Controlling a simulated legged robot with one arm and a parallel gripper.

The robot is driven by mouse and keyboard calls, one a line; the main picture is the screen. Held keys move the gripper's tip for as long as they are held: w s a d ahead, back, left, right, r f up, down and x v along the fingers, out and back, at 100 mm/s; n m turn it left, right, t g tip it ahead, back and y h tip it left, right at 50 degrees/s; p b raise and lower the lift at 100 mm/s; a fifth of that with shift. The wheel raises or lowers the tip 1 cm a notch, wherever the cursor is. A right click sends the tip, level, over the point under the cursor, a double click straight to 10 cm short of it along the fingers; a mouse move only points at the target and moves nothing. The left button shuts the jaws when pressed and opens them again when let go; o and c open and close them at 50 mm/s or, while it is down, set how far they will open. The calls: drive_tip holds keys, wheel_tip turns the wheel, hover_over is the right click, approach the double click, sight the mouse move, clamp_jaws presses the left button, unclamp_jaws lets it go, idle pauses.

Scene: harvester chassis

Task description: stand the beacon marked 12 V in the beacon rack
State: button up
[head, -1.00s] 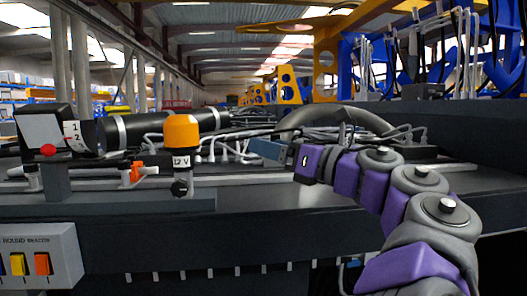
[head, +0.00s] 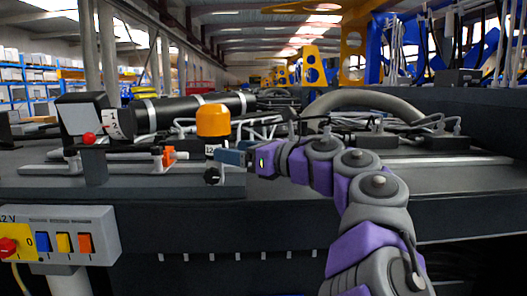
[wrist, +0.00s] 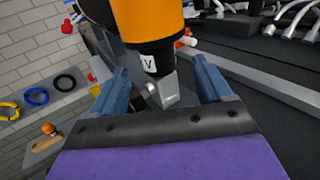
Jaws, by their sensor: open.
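The beacon marked 12 V (head: 213,120) has an orange cap and a black lower part, and stands upright on a mount at the chassis edge. Its white label is partly hidden by my gripper (head: 232,158) in the head view. In the wrist view my gripper (wrist: 160,88) is open, with one blue finger to each side of the beacon's lower end. The orange cap (wrist: 148,20) fills the top middle there, and part of a V shows on the label. I cannot tell whether the fingers touch it.
A black box marked 1 2 with a red knob (head: 88,138) stands left of the beacon. An orange clip (head: 168,155) sits between them. A switch panel (head: 105,222) hangs at lower left. Cables and a thick grey hose (head: 370,97) lie behind my arm.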

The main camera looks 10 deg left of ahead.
sight(214, 147)
drive_tip(key=x, duration=0.3)
drive_tip(key=p+x, duration=0.1)
drive_tip(key=x, duration=0.1)
drive_tip(key=shift+s+a+f, duration=0.1)
drive_tip(key=shift+s+a, duration=0.1)
drive_tip(key=shift+a, duration=0.2)
drive_tip(key=shift+w+a, duration=0.2)
drive_tip(key=shift+w, duration=0.05)
drive_tip(key=shift+w+d+p, duration=0.15)
drive_tip(key=shift+d+p, duration=0.2)
drive_tip(key=shift+d, duration=0.1)
drive_tip(key=shift+a, duration=1.1)
drive_tip(key=c, duration=0.5)
drive_tip(key=shift+d, duration=0.4)
drive_tip(key=c, duration=0.9)
drive_tip(key=shift+r, duration=0.25)
